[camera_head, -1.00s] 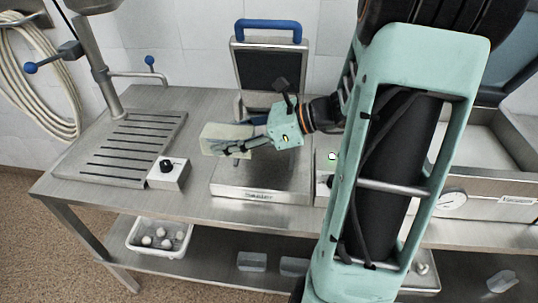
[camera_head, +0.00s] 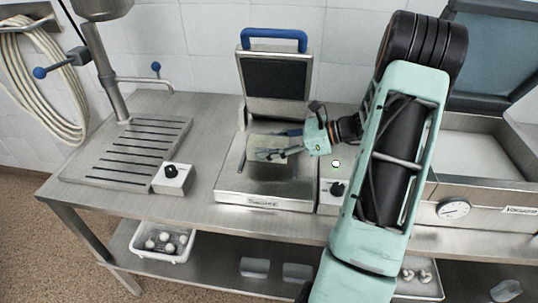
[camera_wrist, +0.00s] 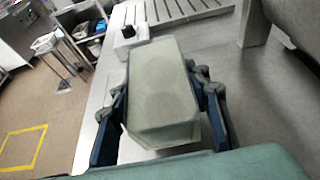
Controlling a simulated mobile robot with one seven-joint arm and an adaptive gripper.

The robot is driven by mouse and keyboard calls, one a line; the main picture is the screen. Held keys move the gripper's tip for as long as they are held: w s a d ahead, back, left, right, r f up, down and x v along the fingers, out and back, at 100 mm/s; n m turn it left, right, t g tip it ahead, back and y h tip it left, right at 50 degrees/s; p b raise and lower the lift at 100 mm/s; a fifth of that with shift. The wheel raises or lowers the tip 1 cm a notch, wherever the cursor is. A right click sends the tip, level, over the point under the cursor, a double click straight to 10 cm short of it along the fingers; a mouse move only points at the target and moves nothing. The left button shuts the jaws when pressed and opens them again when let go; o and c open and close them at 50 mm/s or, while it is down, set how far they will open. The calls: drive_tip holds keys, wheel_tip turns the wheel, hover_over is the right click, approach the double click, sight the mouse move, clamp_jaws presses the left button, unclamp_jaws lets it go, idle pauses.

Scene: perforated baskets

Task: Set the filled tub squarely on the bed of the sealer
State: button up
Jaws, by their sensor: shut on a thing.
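The pale, translucent tub (camera_head: 264,141) shows from above over the rear part of the sealer's bed (camera_head: 233,182). The head view does not settle whether it touches the bed. My gripper (camera_head: 272,154) comes in from the right and is shut on the tub. In the wrist view the tub (camera_wrist: 160,88) sits between the two dark blue fingers (camera_wrist: 163,120), one along each side. Its contents cannot be made out. The sealer's lid (camera_head: 275,78) stands open at the back, with a blue handle on top.
A slotted drain plate (camera_head: 135,150) and a small box with a black knob (camera_head: 172,178) lie to the left. A vacuum machine (camera_head: 480,185) with a gauge stands to the right. A white bin (camera_head: 162,257) of pale round things sits on the lower shelf.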

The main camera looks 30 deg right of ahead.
drive_tip(key=shift+w+d+f, duration=0.1)
drive_tip(key=shift+d+f, duration=0.1)
drive_tip(key=shift+f, duration=1.55)
drive_tip(key=shift+f, duration=0.1)
drive_tip(key=o, duration=1.5)
drive_tip(key=shift+c, duration=0.2)
drive_tip(key=shift+r, duration=0.2)
drive_tip(key=b+v, duration=0.1)
drive_tip(key=v, duration=1.1)
drive_tip(key=shift+f, duration=0.15)
drive_tip(key=shift+a, duration=0.1)
